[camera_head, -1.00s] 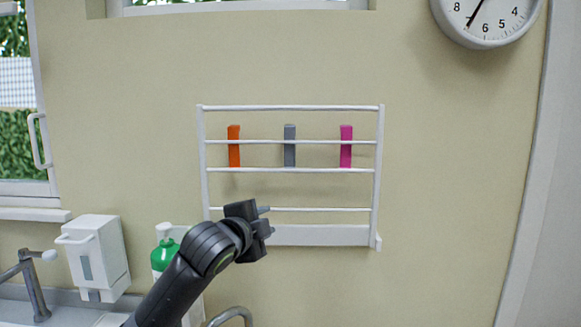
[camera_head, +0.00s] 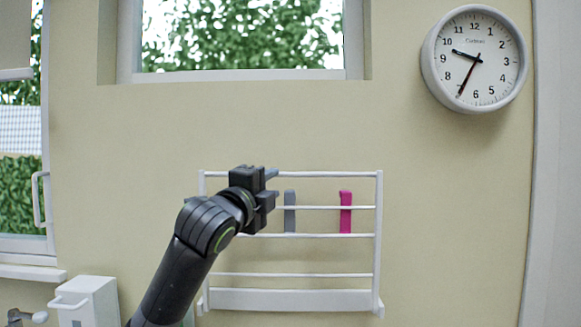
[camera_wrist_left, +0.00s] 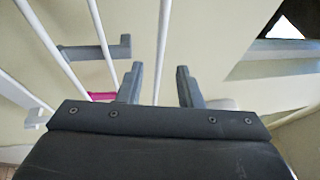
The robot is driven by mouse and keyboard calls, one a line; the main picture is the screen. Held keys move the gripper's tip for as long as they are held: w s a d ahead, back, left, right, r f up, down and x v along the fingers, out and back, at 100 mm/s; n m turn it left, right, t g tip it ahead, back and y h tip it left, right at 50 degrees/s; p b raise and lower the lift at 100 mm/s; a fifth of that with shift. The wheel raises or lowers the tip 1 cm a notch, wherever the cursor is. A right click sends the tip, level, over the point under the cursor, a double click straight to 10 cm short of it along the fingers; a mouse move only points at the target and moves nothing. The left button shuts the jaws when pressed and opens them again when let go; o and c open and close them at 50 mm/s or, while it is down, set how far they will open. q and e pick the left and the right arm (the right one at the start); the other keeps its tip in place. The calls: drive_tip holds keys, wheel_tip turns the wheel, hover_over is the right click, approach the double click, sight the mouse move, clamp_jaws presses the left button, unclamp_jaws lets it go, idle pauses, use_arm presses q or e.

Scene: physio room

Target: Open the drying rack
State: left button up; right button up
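The white drying rack (camera_head: 290,300) hangs on the wall in the head view, its frame flat against the wall with several horizontal bars. My left gripper (camera_head: 273,184) is at the upper left of the rack, by its top bar (camera_head: 330,173). In the left wrist view the left gripper (camera_wrist_left: 158,85) is open. A white rack bar (camera_wrist_left: 164,40) runs between its two fingers, which are apart from each other; whether they touch the bar I cannot tell. My right gripper is not in view.
A grey strip (camera_head: 290,212) and a pink strip (camera_head: 346,212) hang on the rack. A wall clock (camera_head: 476,58) is at the upper right, a window (camera_head: 240,35) above the rack. A white dispenser (camera_head: 88,303) is at the lower left. The wall right of the rack is clear.

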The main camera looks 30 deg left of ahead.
sight(286, 174)
use_arm(q)
drive_tip(key=w+p, duration=0.1)
drive_tip(key=w, duration=0.2)
drive_tip(key=w+r+p, duration=0.1)
drive_tip(key=w, duration=0.1)
drive_tip(key=w+p, duration=0.1)
drive_tip(key=w, duration=0.2)
drive_tip(key=shift+w+a+r, duration=0.2)
drive_tip(key=shift+w+r, duration=0.15)
drive_tip(key=shift+r, duration=0.05)
drive_tip(key=shift+w, duration=0.7)
clamp_jaws()
